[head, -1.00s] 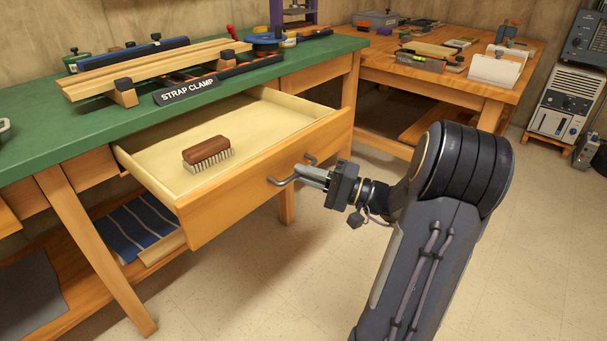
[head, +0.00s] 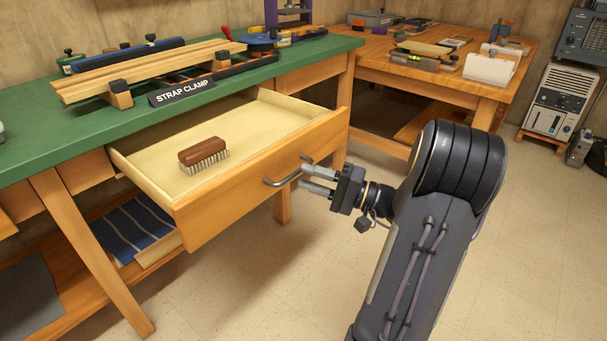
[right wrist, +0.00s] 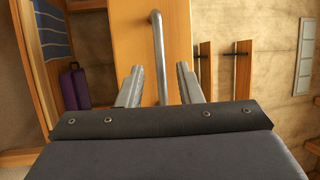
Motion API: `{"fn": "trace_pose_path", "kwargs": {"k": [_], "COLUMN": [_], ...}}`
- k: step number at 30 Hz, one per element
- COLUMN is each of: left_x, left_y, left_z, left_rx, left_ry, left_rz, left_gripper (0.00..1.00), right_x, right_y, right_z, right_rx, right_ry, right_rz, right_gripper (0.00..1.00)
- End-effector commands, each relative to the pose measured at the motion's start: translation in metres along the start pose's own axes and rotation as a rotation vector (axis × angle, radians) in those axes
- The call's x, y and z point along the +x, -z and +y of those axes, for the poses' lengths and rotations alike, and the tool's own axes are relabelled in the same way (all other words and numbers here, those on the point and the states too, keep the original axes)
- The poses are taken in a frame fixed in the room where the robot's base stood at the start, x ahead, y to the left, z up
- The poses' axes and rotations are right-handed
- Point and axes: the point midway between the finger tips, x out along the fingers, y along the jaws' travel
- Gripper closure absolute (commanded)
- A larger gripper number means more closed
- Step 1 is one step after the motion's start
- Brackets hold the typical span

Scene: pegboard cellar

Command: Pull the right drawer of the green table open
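The green table (head: 40,133) stands at the left in the head view. Its right drawer (head: 250,180) is pulled well out, and a brush (head: 203,155) with a brown back lies inside. The drawer's bent metal handle (head: 283,181) is on its front; it also shows in the right wrist view (right wrist: 159,50), upright between the fingers. My right gripper (head: 317,179) is open at the handle, its fingers apart on either side with gaps showing. It also shows in the right wrist view (right wrist: 159,75). My left gripper is not in view.
A strap clamp with wooden bars (head: 150,75) and its label (head: 182,91) lie on the green top. A lower shelf holds a blue striped cloth (head: 130,228). A wooden workbench (head: 450,80) stands behind at the right. The floor (head: 260,290) before the drawer is clear.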

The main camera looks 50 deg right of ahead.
Motion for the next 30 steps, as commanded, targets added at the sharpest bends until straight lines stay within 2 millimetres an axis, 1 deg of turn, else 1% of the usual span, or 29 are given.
{"fn": "trace_pose_path", "kwargs": {"k": [1, 3, 6, 11, 15, 30], "left_x": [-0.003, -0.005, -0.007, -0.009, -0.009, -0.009], "left_y": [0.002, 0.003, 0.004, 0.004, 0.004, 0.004], "left_z": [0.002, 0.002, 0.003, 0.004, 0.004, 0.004], "left_rx": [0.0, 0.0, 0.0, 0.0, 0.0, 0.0], "left_ry": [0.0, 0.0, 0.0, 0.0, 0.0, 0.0], "left_rz": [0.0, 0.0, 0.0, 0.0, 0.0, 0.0], "left_gripper": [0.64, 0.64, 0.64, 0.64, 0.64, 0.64], "right_x": [-0.01, -0.023, -0.038, -0.053, -0.056, -0.056], "right_y": [0.001, 0.001, 0.001, 0.0, 0.0, 0.0], "right_z": [-0.001, -0.001, -0.001, 0.0, 0.0, 0.0], "right_rx": [0.003, 0.002, 0.001, 0.001, 0.0, 0.001], "right_ry": [-0.002, -0.003, -0.002, -0.002, -0.001, -0.001], "right_rz": [0.004, 0.005, 0.004, 0.002, 0.001, -0.001], "right_gripper": [0.68, 0.68, 0.68, 0.68, 0.68, 0.68]}}
